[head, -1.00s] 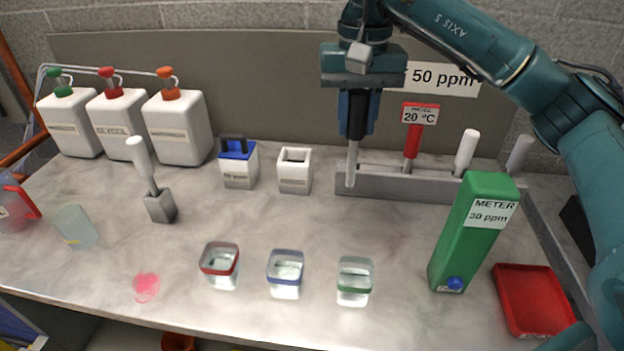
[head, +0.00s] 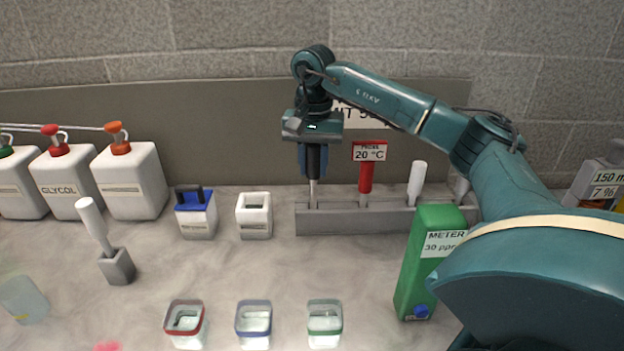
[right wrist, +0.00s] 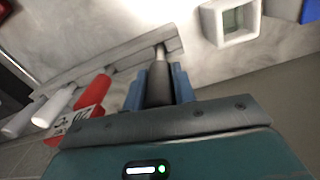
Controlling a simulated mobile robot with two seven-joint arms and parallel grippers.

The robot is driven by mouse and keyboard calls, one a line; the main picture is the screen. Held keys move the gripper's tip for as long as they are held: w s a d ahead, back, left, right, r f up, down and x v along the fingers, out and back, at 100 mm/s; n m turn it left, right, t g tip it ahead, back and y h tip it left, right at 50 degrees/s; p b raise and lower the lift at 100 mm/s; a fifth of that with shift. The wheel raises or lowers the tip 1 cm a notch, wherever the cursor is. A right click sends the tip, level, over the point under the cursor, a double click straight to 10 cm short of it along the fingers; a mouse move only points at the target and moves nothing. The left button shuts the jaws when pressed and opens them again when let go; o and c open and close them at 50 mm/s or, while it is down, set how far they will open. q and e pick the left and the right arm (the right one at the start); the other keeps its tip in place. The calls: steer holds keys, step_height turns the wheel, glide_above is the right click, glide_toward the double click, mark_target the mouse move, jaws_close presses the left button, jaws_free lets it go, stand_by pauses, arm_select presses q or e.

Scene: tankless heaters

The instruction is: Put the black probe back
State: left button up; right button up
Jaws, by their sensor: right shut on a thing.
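The black probe (head: 314,160) is upright in my right gripper (head: 314,172), which is shut on its dark handle. Its grey shaft (head: 313,194) points down at the left end of the grey rack (head: 345,222), and its lower end is hidden, seemingly in the leftmost slot. In the right wrist view the black handle (right wrist: 159,84) sits between the blue fingers (right wrist: 158,88), with the shaft meeting the rack (right wrist: 120,58) near its end. I cannot tell how deep the tip is. My left gripper is not in view.
In the rack, right of the probe, stand a red probe (head: 365,178) with a 20 °C tag and a white-handled one (head: 417,182). A green meter (head: 425,265) stands in front. A white square holder (head: 254,216) is left of the rack. Several glass cups stand nearer.

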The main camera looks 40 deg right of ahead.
mark_target(313, 177)
steer(key=shift+f, duration=1.7)
steer(key=shift+f, duration=0.15)
steer(key=o, duration=1)
step_height(313, 177, up, 12)
steer(key=shift+f+p, duration=0.1)
steer(key=shift+p, duration=0.35)
steer(key=shift+r, duration=0.25)
